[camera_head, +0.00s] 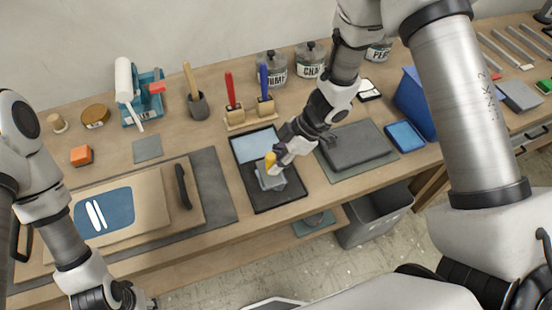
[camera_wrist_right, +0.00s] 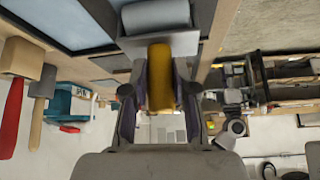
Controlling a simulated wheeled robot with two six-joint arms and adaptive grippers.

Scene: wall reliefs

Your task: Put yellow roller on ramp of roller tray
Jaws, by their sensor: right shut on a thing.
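The yellow roller has a yellow handle (camera_head: 270,160) and a grey cylinder. The handle shows upright between my right fingers in the right wrist view (camera_wrist_right: 160,78), with the grey cylinder (camera_wrist_right: 155,17) beyond it. My right gripper (camera_head: 279,153) is shut on the handle. The roller is over the lower part of the black roller tray (camera_head: 265,207), by a grey piece (camera_head: 270,181); I cannot tell if it touches. A pale blue-grey panel (camera_head: 254,146) fills the tray's far part. My left gripper (camera_head: 118,301) is at the bottom left edge, its fingers unclear.
A dark slab (camera_head: 355,146) lies on a mat right of the tray. A board with a blue panel (camera_head: 103,213) and black handle lies to the left. Red and blue-handled tools (camera_head: 247,110) stand in a wooden holder behind. A grey bin (camera_head: 375,220) is below the bench edge.

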